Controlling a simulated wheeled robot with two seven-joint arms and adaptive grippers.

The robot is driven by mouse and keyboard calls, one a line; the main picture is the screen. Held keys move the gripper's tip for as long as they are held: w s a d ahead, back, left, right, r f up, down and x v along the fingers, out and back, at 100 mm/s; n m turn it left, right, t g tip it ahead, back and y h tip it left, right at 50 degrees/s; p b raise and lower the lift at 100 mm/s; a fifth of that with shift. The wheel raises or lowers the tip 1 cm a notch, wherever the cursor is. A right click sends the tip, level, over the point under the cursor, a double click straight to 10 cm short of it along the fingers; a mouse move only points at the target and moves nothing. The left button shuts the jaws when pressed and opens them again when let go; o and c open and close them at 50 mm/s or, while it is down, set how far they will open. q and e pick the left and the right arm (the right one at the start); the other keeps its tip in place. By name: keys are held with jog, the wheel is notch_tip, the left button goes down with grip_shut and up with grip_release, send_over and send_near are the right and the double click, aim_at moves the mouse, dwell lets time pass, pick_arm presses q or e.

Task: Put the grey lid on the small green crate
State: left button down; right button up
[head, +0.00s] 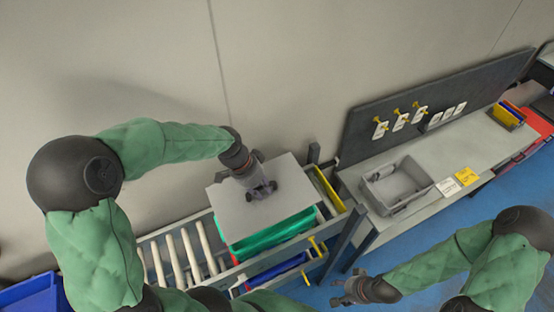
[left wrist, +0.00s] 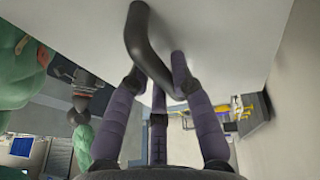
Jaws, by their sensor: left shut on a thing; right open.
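The grey lid (head: 292,185) is a flat light-grey plate, held over the green crate (head: 270,236) on the roller conveyor. It hides most of the crate's opening; only the green near side shows. I cannot tell whether lid and crate touch. My left gripper (head: 262,190) is on top of the lid, shut on its handle. In the left wrist view the dark curved handle (left wrist: 138,35) is between the fingers, against the pale lid (left wrist: 220,40). My right gripper (head: 345,292) is open and empty at the lower right, away from the crate.
Rollers (head: 185,255) lie left of the crate. A blue crate (head: 279,272) is below it, and a yellow item (head: 329,190) stands to its right. A workbench (head: 440,160) on the right carries a grey tray (head: 396,187). A blue bin (head: 35,294) is at lower left.

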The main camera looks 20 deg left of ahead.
pick_arm(q)
jog(key=shift+w+r, duration=0.15)
jog(key=shift+s+f, duration=0.25)
jog(key=shift+w+f+b, duration=0.15)
jog(key=shift+f+b, duration=0.7)
jog(key=shift+f, duration=0.25)
jog(key=shift+f+b, duration=2.05)
jog(key=shift+f, duration=0.95)
jog(key=c, duration=1)
grip_release()
jog(key=shift+r, duration=0.15)
